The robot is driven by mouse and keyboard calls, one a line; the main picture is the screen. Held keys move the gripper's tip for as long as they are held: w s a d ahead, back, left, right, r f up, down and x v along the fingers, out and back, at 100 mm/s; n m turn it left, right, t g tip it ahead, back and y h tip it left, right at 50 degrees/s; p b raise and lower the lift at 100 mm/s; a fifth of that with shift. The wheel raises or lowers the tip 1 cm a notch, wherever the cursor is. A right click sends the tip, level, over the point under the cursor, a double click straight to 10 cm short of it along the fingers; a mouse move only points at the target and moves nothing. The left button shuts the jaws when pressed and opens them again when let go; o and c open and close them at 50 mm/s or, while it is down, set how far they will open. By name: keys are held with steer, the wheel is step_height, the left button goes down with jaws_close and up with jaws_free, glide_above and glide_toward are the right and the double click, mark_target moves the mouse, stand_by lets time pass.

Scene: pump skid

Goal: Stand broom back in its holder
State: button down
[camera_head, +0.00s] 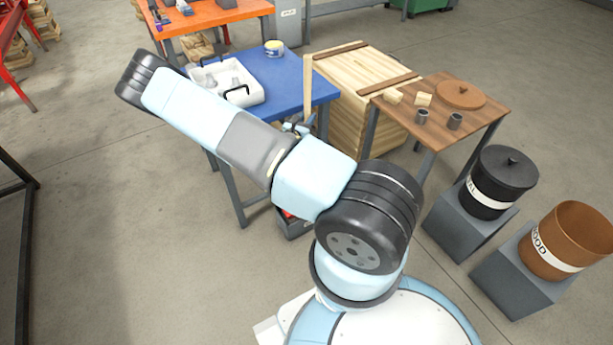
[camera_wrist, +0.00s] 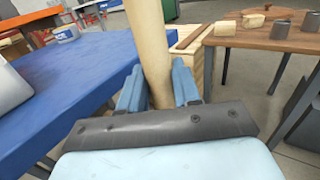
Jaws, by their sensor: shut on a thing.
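The broom shows as a pale wooden handle (camera_head: 307,85), standing nearly upright beside the blue table in the head view. In the wrist view the handle (camera_wrist: 148,35) rises between the blue fingers and leans slightly left toward its top. My gripper (camera_wrist: 158,88) is shut on the handle. In the head view only a small part of my gripper (camera_head: 300,127) shows behind my arm. The broom's lower end and head are hidden by my arm and gripper. I cannot make out the broom holder in either view.
A blue table (camera_head: 285,82) with a white tray (camera_head: 250,97) stands left of the handle. A wooden crate (camera_head: 350,110) and a brown table (camera_head: 437,130) stand right. A black bin (camera_head: 500,180) and a brown bin (camera_head: 567,237) sit on grey blocks.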

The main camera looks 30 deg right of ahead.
step_height(320, 180, down, 8)
steer(key=shift+f, duration=0.2)
stand_by(0.4)
steer(key=c, duration=0.8)
jaws_free()
